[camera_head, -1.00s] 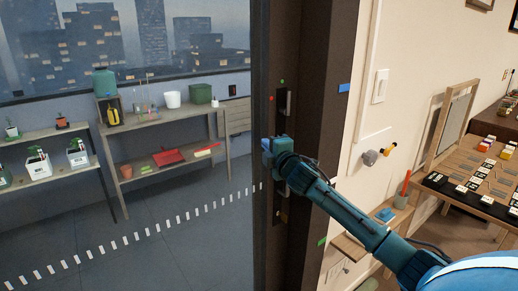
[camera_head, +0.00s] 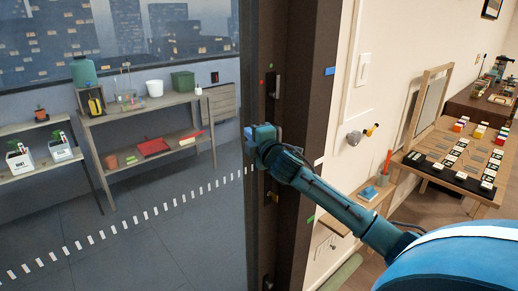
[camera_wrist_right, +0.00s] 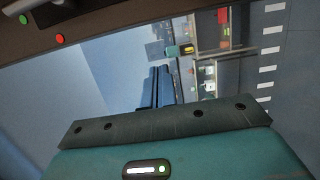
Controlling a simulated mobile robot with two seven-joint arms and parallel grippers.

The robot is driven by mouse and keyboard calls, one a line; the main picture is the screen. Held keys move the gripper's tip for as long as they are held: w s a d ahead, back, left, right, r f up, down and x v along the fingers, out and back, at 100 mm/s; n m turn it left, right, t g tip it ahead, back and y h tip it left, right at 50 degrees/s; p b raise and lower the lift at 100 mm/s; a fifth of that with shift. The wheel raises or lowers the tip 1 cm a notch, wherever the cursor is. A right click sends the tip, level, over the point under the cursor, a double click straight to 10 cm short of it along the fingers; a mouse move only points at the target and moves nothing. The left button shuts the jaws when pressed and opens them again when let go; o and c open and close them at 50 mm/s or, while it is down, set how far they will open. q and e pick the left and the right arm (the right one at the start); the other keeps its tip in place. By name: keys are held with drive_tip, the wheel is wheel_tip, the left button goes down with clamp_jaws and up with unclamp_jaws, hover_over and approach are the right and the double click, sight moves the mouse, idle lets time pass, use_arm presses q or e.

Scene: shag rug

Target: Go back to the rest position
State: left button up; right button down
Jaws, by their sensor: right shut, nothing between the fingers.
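My right arm reaches in from the lower right of the head view. Its blue-green gripper (camera_head: 262,136) is beside the dark door frame (camera_head: 312,120), near the handle plate on the frame's edge. In the right wrist view the two dark fingers (camera_wrist_right: 158,88) lie together with nothing between them. I cannot tell in the head view whether the gripper touches the frame. My left gripper is not in view.
Through the opening on the left, a wooden shelf (camera_head: 150,117) holds pots, a red tray and boxes. White dashes mark the dark floor. On the right, a table (camera_head: 440,150) carries several small blocks. A wall knob (camera_head: 354,138) sits near the arm.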

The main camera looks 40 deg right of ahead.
drive_tip(key=s+b, duration=0.1)
drive_tip(key=s, duration=0.6)
drive_tip(key=shift+s+a, duration=0.25)
drive_tip(key=shift+a, duration=0.15)
drive_tip(key=shift+f, duration=0.1)
